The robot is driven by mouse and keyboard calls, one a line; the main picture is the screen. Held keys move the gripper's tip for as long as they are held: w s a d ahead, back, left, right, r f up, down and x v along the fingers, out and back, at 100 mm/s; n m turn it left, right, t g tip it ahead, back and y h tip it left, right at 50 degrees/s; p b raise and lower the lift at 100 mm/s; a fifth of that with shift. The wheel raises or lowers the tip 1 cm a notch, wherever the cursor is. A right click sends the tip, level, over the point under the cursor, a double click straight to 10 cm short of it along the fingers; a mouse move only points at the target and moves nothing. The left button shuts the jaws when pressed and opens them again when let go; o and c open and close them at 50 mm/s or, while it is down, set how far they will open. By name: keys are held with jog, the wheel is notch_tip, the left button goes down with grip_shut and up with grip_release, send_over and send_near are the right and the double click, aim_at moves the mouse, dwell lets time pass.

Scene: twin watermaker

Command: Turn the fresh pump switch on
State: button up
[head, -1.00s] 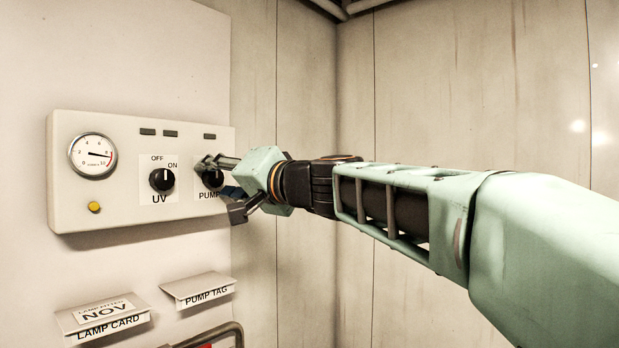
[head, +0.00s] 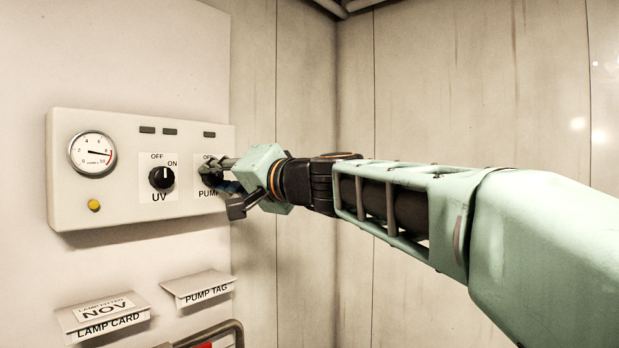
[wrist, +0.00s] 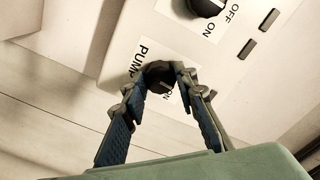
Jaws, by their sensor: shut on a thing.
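The pump switch is a black rotary knob (wrist: 159,76) on a white plate marked PUMP (head: 208,194), at the right end of the control panel (head: 110,215). My gripper (wrist: 159,80) has its two blue-padded fingers on either side of this knob and is shut on it. In the head view my gripper (head: 213,175) covers most of the knob, so its pointer cannot be read there. In the wrist view an ON label shows beside the knob, and its pointer direction is unclear.
The UV knob (head: 161,179) sits left of the pump knob, with a gauge (head: 92,154) and a yellow button (head: 94,206) farther left. Dark indicator windows (head: 170,131) line the panel top. A lamp card holder (head: 103,315) and a pump tag holder (head: 200,289) are below. A room corner is close on the right.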

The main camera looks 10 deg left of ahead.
jog(key=shift+r+m+p, duration=0.15)
jog(key=shift+m+p, duration=1.05)
jog(key=shift+m, duration=4.4)
jog(key=o, duration=1.2)
jog(key=shift+c, duration=0.2)
